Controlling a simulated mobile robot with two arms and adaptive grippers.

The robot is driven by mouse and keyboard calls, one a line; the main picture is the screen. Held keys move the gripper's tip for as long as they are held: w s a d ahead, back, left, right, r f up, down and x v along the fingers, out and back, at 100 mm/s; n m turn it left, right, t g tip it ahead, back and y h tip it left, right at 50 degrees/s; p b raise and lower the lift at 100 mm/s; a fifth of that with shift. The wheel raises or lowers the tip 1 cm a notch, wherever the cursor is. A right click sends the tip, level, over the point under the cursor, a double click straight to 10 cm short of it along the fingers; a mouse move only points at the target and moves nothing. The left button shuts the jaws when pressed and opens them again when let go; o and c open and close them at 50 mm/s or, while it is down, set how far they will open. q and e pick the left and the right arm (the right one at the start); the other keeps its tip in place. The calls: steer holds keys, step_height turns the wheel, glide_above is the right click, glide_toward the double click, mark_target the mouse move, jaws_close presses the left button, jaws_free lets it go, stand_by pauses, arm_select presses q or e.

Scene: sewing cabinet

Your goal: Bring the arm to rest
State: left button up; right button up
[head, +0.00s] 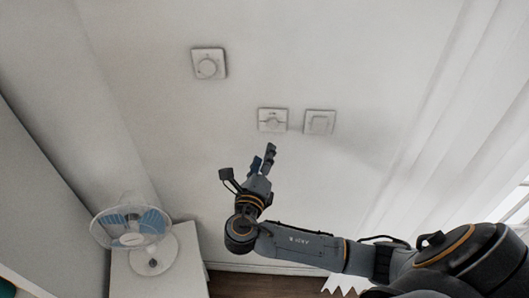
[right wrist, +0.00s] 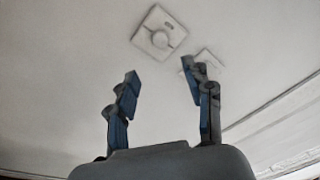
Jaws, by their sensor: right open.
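My right arm (head: 305,243) reaches in from the lower right of the head view, bent at the wrist. My right gripper (head: 264,158) points up towards the wall, below the wall switches. It is open and empty; in the right wrist view its two fingers (right wrist: 158,82) stand well apart with nothing between them. I cannot tell how close the fingertips are to the wall, but a strip of wall shows between them and the switches in the head view. My left gripper is not in view.
A fan (head: 133,228) stands on a white cabinet (head: 190,262) at the lower left. White curtains (head: 440,110) hang at the right.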

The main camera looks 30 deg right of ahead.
stand_by(0.4)
step_height(320, 180, down, 21)
steer(key=m+g+y+b, duration=0.3)
steer(key=m+b, duration=0.1)
steer(key=s+f+m+g+y+b, duration=0.2)
steer(key=s+f+m, duration=0.2)
steer(key=f, duration=0.8)
steer(key=s+f+m+g+y+b, duration=0.2)
steer(key=s+f+m, duration=0.3)
steer(key=f, duration=0.7)
steer(key=s+a+f+m+g+y+b, duration=0.2)
steer(key=s+f+m, duration=0.9)
steer(key=s, duration=0.6)
steer(key=s+a+f+m+g+y+b, duration=0.3)
steer(key=s+f+m, duration=0.9)
steer(key=s+f, duration=0.4)
steer(key=shift+s+a+b, duration=0.25)
steer(key=shift+s+b, duration=0.55)
steer(key=shift+s, duration=0.1)
